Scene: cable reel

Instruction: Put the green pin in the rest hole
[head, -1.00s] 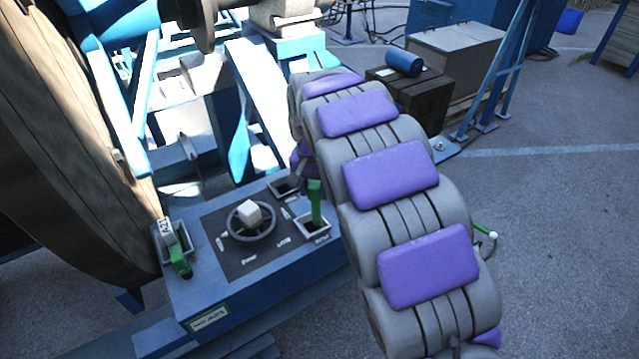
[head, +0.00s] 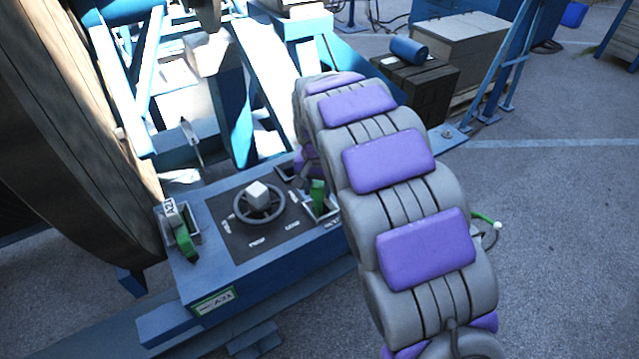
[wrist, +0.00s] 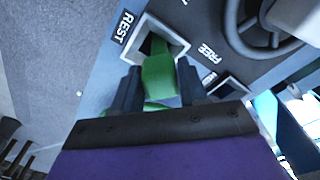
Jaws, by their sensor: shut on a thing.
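The green pin (wrist: 160,82) is held between the two dark fingers of my gripper (wrist: 158,84) in the wrist view. Its far end reaches into the pale-rimmed square opening of the rest hole (wrist: 172,32), beside the label REST. How deep it sits cannot be told. In the head view the green pin (head: 317,194) shows upright at the rest hole (head: 329,213) on the blue console's right side. My gripper is mostly hidden behind my grey and purple arm there.
A second square socket (wrist: 234,90) lies near the FREE label. A handwheel (head: 258,203) stands mid-console. Another green handle (head: 186,244) sits in a socket at the left. A large wooden reel (head: 70,150) stands left; a dark crate (head: 425,95) stands behind.

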